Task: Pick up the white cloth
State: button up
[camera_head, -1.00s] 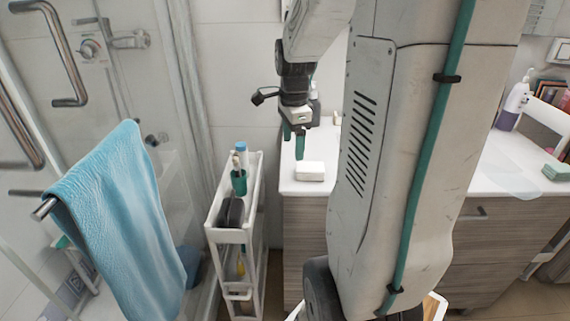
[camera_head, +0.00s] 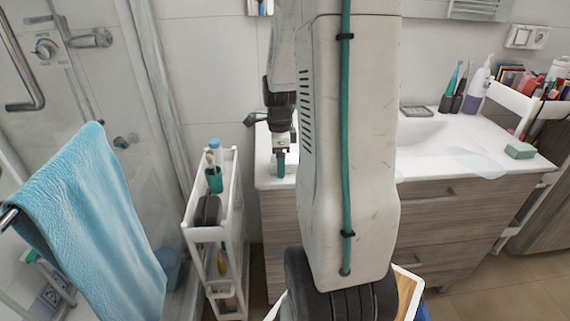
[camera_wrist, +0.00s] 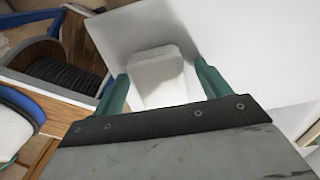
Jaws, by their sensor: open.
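The white cloth (camera_wrist: 157,80) looks like a small, thick, rounded block. In the wrist view it lies between the two green fingers of my gripper (camera_wrist: 161,72), on the white counter. The fingers are apart, one on each side of it; whether they touch it I cannot tell. In the head view my gripper (camera_head: 280,164) points down at the left end of the white countertop (camera_head: 264,176). The cloth does not show there; my arm and gripper block that part of the counter.
A slim white cart (camera_head: 232,197) with a green cup (camera_head: 214,180) stands left of the counter. A blue towel (camera_head: 95,215) hangs on a rail at the left. A green block (camera_head: 520,150) and a soap bottle (camera_head: 474,92) are on the counter's right side.

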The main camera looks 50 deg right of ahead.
jog(key=c, duration=1.1)
jog(key=shift+o, duration=0.2)
jog(key=shift+r, duration=0.15)
jog(key=shift+r, duration=0.65)
jog(key=shift+s+r, duration=0.2)
jog(key=shift+r, duration=0.95)
jog(key=s+r, duration=0.1)
jog(key=s, duration=1.4)
jog(key=shift+s+d, duration=0.3)
jog(key=shift+d, duration=0.1)
jog(key=shift+r, duration=0.1)
